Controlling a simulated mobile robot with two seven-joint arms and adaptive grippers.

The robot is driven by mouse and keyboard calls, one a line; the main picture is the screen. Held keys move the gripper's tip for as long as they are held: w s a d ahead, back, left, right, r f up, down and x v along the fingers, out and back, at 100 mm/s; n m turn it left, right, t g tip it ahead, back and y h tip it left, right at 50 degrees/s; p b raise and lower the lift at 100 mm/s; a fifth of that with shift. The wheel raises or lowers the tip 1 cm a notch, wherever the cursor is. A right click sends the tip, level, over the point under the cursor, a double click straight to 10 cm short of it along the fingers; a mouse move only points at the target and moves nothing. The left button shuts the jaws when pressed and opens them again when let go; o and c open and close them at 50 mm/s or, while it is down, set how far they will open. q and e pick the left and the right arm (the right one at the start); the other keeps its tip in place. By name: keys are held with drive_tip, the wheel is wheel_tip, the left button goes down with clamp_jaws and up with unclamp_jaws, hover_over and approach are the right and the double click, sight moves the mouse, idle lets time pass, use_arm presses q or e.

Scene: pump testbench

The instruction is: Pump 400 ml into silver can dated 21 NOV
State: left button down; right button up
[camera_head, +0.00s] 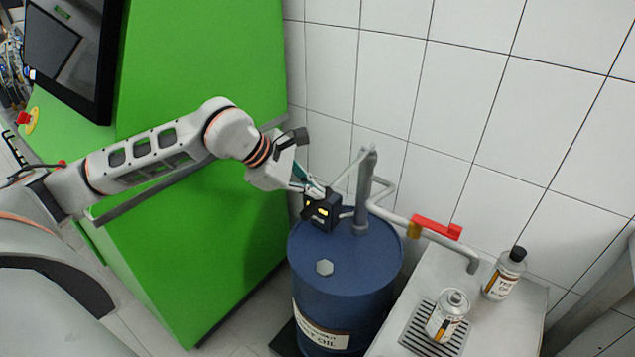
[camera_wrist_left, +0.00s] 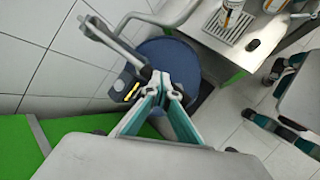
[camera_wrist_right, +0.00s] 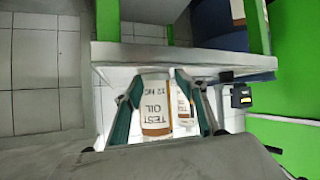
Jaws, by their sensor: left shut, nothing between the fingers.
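The silver can (camera_head: 447,315) stands open on the drip grate (camera_head: 418,338) below the pump spout (camera_head: 473,264); its date is too small to read. The blue oil drum (camera_head: 345,265) carries the pump (camera_head: 363,205) and a black meter box (camera_head: 322,212) with a lit yellow display. My left gripper (camera_head: 316,190) is shut and empty beside the meter and pump handle. In the left wrist view its tips (camera_wrist_left: 162,82) meet near the handle (camera_wrist_left: 112,42). My right gripper (camera_wrist_right: 157,90) is open, with gaps beside a TEST OIL container (camera_wrist_right: 157,105) that appears between its fingers.
A capped bottle (camera_head: 505,275) stands on the table behind the can. A red valve lever (camera_head: 437,228) sits on the outlet pipe. A green cabinet (camera_head: 210,180) stands left of the drum, and a tiled wall (camera_head: 440,110) closes the back.

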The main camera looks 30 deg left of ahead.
sight(312, 202)
use_arm(q)
drive_tip(key=shift+s+f+b, duration=0.15)
drive_tip(key=shift+f+b, duration=0.6)
drive_tip(key=shift+f, duration=0.4)
drive_tip(key=shift+s+f+b, duration=0.15)
drive_tip(key=shift+f+b, duration=0.55)
drive_tip(key=shift+f, duration=0.4)
use_arm(e)
drive_tip(key=shift+w+a+f, duration=0.15)
drive_tip(key=shift+w+f, duration=0.15)
drive_tip(key=shift+f, duration=0.5)
idle(0.9)
idle(0.5)
